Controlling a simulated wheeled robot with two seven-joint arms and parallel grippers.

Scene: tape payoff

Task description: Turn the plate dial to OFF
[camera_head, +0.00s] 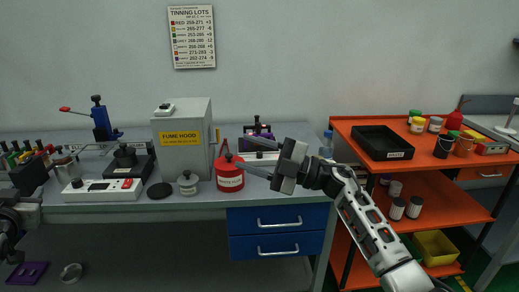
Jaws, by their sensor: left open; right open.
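My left gripper (36,208) is open at the left edge, low in front of the bench, partly out of view.
The grey fume hood (183,140) rises behind. An orange shelf cart (345,126) stands at right.

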